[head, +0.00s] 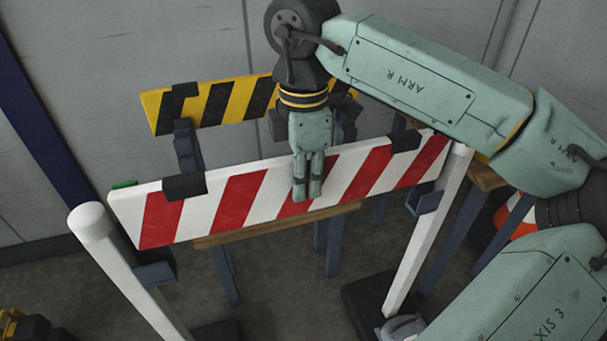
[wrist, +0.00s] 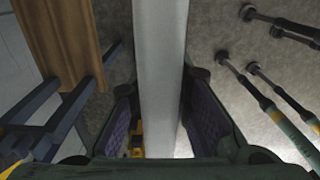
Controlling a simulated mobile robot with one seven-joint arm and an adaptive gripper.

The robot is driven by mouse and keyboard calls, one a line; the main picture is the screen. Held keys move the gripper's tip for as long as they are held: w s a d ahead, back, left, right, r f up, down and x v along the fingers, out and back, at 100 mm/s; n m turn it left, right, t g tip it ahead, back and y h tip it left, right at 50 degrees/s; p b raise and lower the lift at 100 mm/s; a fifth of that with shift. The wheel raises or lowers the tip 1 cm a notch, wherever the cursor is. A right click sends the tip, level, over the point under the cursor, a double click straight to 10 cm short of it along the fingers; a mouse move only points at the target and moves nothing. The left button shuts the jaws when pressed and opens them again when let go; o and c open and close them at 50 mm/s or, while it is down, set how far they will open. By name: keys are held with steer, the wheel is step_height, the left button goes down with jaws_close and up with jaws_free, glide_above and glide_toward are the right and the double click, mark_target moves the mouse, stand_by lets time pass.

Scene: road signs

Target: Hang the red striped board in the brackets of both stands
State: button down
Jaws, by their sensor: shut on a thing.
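The red and white striped board (head: 237,200) is held level on edge, with dark blocks near both ends. My gripper (head: 308,190) is shut on it near the middle of its length, fingers pointing down. In the wrist view the board (wrist: 160,70) is a pale strip between the two finger pads. The left stand is a white post (head: 128,275) with a dark bracket (head: 155,273). The right stand is a white post (head: 425,240) with a dark bracket (head: 425,202). Both brackets appear below the board's ends, apart from it in the picture; depth is unclear.
A yellow and black striped board (head: 215,103) stands behind, near the wall. A wooden-topped trestle (head: 280,223) with blue-grey legs is behind the held board. An orange and white object (head: 507,215) is partly hidden behind my arm at the right. Yellow-black gear (head: 25,325) is at lower left.

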mark_target(304, 212)
steer(key=shift+f+b, duration=3)
steer(key=shift+f, duration=0.7)
steer(key=shift+f, duration=0.2)
steer(key=c, duration=1.4)
jaws_free()
step_height(304, 212, up, 12)
steer(key=shift+r, duration=0.1)
